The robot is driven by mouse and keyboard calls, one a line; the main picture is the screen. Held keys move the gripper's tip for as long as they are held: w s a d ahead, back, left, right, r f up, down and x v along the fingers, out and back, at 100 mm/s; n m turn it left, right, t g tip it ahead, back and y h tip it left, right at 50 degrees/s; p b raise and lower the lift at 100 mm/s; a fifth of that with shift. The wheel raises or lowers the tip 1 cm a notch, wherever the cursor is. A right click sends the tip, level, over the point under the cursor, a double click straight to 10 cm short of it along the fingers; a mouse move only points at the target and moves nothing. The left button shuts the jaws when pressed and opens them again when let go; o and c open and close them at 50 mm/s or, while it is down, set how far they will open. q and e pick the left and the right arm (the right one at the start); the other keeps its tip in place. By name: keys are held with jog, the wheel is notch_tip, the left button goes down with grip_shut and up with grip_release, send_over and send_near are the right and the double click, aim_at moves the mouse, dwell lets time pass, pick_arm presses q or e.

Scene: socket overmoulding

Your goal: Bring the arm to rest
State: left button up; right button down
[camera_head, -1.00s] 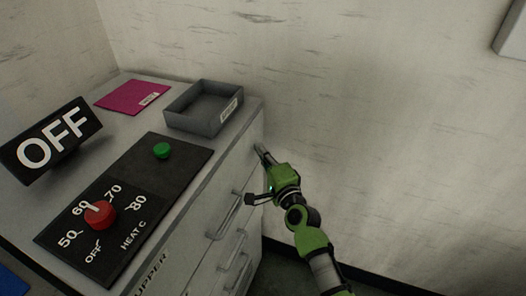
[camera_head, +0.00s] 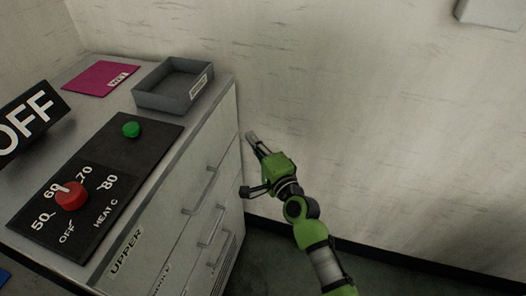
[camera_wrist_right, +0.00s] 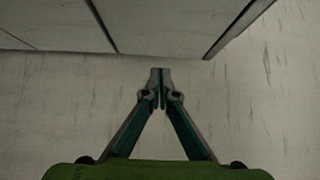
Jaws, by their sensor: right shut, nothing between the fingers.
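My right arm comes in from the bottom right in the head view, green with dark joints. Its gripper (camera_head: 251,138) hangs in the air beside the right side of the grey cabinet (camera_head: 222,120), apart from it as far as I can tell. In the right wrist view the two fingers (camera_wrist_right: 160,75) meet at their tips, shut with nothing between them. The cabinet's edge and panel seams show above the fingertips there. My left gripper is not in view.
On the cabinet top lie a black panel with a red knob (camera_head: 70,195) and a green button (camera_head: 131,130), a grey tray (camera_head: 150,101), a magenta sheet (camera_head: 98,80) and an OFF sign (camera_head: 28,120). Drawer handles (camera_head: 200,198) stick out in front.

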jog(key=v, duration=0.5)
jog(key=s+d+f+n+g+h, duration=0.1)
jog(key=s+d+f+n+g, duration=0.35)
jog(key=f, duration=0.85)
jog(key=s+d+f+n+g+h, duration=0.15)
jog(key=s+f, duration=0.55)
jog(key=f, duration=0.7)
jog(key=s+d+f+n+g+h, duration=0.15)
jog(key=s+f, duration=0.45)
jog(key=f, duration=0.7)
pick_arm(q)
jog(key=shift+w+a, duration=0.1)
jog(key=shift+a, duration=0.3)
pick_arm(e)
jog(key=s+d+f+n+g+h, duration=0.1)
jog(key=s+d+f, duration=0.3)
jog(key=s, duration=0.7)
jog(key=s+d+f+n+g+h, duration=0.1)
jog(key=s+d+f+n+g, duration=0.3)
jog(key=s+f, duration=0.3)
jog(key=s+d+f+n+g, duration=0.3)
jog(key=s+f, duration=0.3)
jog(key=s, duration=1)
jog(key=shift+d+h, duration=0.4)
jog(key=shift+d, duration=0.1)
jog(key=shift+n, duration=0.25)
